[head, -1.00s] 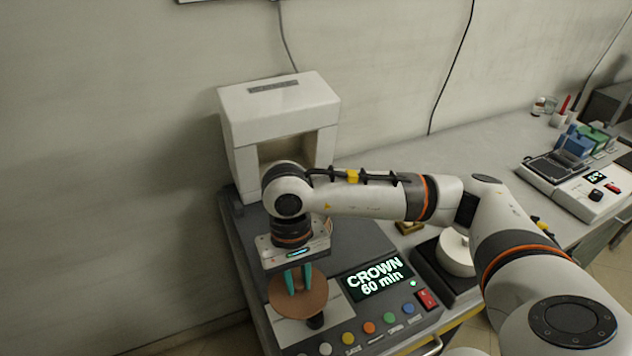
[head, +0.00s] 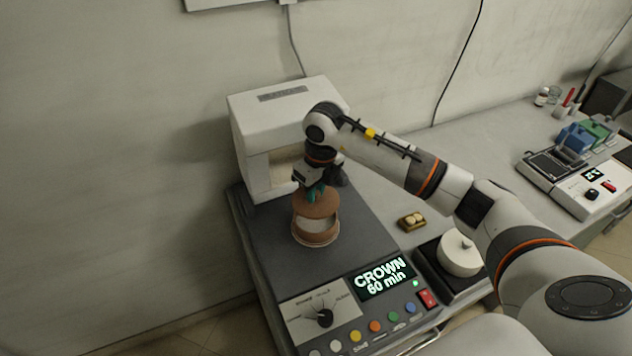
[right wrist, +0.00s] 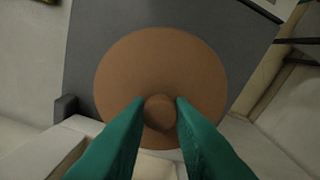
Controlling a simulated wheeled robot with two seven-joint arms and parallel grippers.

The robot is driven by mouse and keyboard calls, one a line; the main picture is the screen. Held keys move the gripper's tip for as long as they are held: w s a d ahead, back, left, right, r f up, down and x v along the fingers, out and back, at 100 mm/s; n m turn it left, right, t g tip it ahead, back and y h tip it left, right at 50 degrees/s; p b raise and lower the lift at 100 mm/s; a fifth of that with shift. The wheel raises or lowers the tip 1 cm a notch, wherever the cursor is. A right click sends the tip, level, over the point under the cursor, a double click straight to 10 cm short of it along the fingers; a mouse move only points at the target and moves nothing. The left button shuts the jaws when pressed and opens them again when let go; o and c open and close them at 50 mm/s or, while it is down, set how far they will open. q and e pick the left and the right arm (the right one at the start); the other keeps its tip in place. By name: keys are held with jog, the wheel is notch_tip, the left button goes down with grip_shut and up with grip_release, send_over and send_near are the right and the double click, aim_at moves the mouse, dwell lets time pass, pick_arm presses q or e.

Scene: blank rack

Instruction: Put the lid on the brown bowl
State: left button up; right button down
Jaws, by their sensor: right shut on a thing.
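My right gripper (head: 316,193) is shut on the knob of the round brown lid (head: 322,208). In the right wrist view the green fingers (right wrist: 160,112) close on the knob from both sides, and the lid (right wrist: 160,62) spreads wide beneath them. The brown bowl (head: 316,241) stands on the dark top of the machine, just under the lid. Its pale inside shows below the lid, so the lid appears to hang a little above the bowl. The lid hides the bowl in the right wrist view. My left gripper is not in view.
A white arch-shaped housing (head: 280,98) stands close behind the bowl. The machine's front panel has a lit display (head: 383,278), a dial and several coloured buttons. A white lidded pot (head: 459,255) and a small gold-coloured item (head: 411,221) are to the right.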

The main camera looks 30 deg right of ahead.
aim_at(316, 203)
jog(key=shift+d+f+m, duration=0.1)
jog(key=shift+f+m, duration=0.05)
jog(key=shift+m, duration=0.15)
jog(key=shift+f+b, duration=1.35)
jog(key=shift+f, duration=0.55)
jog(key=shift+w+f+b, duration=0.1)
jog(key=shift+f+b, duration=0.3)
jog(key=shift+f, duration=0.15)
jog(key=shift+f+b, duration=0.35)
jog(key=shift+b, duration=0.25)
jog(key=c, duration=0.7)
grip_release()
